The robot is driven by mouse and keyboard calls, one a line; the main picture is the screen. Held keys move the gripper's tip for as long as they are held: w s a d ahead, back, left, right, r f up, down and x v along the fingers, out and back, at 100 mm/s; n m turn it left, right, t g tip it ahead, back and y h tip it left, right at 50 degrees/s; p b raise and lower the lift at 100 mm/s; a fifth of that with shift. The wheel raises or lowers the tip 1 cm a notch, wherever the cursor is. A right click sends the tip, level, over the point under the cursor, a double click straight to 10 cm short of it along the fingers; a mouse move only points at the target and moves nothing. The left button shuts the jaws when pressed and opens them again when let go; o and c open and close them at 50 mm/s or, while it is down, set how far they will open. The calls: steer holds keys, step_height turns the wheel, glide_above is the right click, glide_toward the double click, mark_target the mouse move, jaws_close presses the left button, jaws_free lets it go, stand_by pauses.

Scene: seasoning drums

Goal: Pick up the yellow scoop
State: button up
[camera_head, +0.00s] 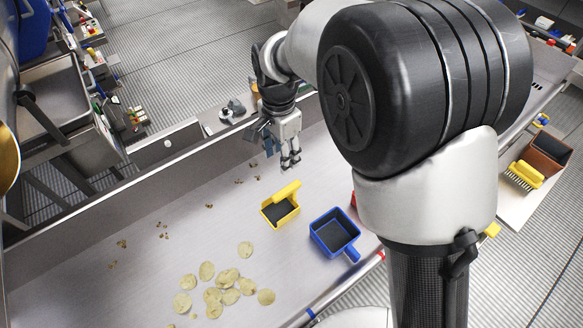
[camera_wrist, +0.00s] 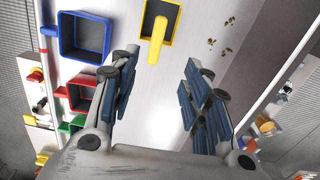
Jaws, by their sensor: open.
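The yellow scoop (camera_head: 281,208) lies on the metal table in the head view, its handle pointing up and to the right. It also shows in the wrist view at the top centre, where its yellow handle (camera_wrist: 157,41) points down toward the space between my fingers. My gripper (camera_head: 290,163) hangs above the table, beyond the scoop in the head view and apart from it. In the wrist view my gripper (camera_wrist: 160,88) has its blue-padded fingers spread wide with nothing between them.
A blue scoop (camera_head: 334,234) lies just right of the yellow one. Red (camera_wrist: 82,93) and green (camera_wrist: 73,126) scoops line the same side in the wrist view. Chips (camera_head: 228,285) lie scattered on the table. A raised wall (camera_head: 168,150) runs along the far edge.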

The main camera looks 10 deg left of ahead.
steer(key=b, duration=0.2)
glide_toward(286, 190)
steer(key=f, duration=0.5)
steer(key=shift+w+a+f, duration=0.1)
steer(key=shift+a+f, duration=0.1)
steer(key=shift+a, duration=0.2)
steer(key=f, duration=0.1)
steer(key=f+b, duration=0.1)
steer(key=f, duration=0.2)
steer(key=shift+d+f+b, duration=0.25)
steer(key=shift+d+b, duration=0.1)
steer(key=shift+f, duration=0.45)
steer(key=shift+r, duration=0.1)
steer(key=shift+c, duration=0.2)
jaws_close()
